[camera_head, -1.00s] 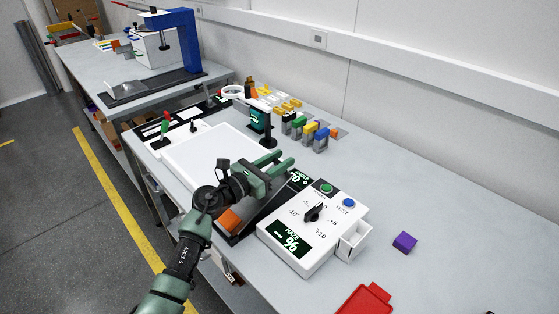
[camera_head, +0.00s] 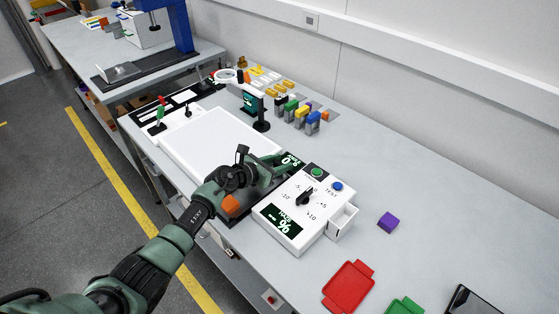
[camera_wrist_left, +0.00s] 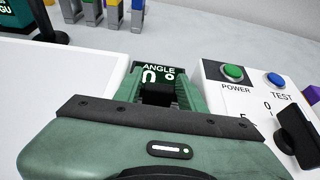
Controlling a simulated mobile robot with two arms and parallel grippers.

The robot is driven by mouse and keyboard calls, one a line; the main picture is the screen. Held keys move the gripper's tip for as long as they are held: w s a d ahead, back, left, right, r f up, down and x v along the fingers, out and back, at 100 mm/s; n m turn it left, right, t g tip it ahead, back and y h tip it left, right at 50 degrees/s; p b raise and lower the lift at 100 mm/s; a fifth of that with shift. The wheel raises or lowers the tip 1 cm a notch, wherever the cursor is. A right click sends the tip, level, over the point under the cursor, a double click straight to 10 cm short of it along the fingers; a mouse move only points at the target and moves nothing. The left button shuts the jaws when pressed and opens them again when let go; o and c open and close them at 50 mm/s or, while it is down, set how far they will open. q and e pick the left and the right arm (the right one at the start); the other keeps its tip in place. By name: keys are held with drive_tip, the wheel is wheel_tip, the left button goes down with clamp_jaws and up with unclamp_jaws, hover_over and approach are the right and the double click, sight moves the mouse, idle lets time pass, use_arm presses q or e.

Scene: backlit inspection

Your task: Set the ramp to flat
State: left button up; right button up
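The angle display (camera_head: 291,160) is a black panel with light digits that read 0 in the head view. In the left wrist view the angle display (camera_wrist_left: 158,74) reads 0°. The dark ramp strip (camera_head: 240,213) lies between the white panel and the white meter box, mostly hidden by my arm. My left gripper (camera_head: 268,170) is low over it, close to the angle display. In the left wrist view a small dark block (camera_wrist_left: 158,95) shows between its fingers; I cannot tell whether they touch it. My right gripper is not in view.
The white meter box (camera_head: 283,213) with knob and buttons stands right of my gripper; the white panel (camera_head: 215,140) lies left. An orange block (camera_head: 230,203) sits beside my wrist. A purple cube (camera_head: 388,222), red tray (camera_head: 348,287) and green tray (camera_head: 404,306) are at right.

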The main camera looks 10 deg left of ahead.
use_arm(q)
drive_tip(key=shift+o, duration=0.6)
drive_tip(key=shift+w, duration=0.1)
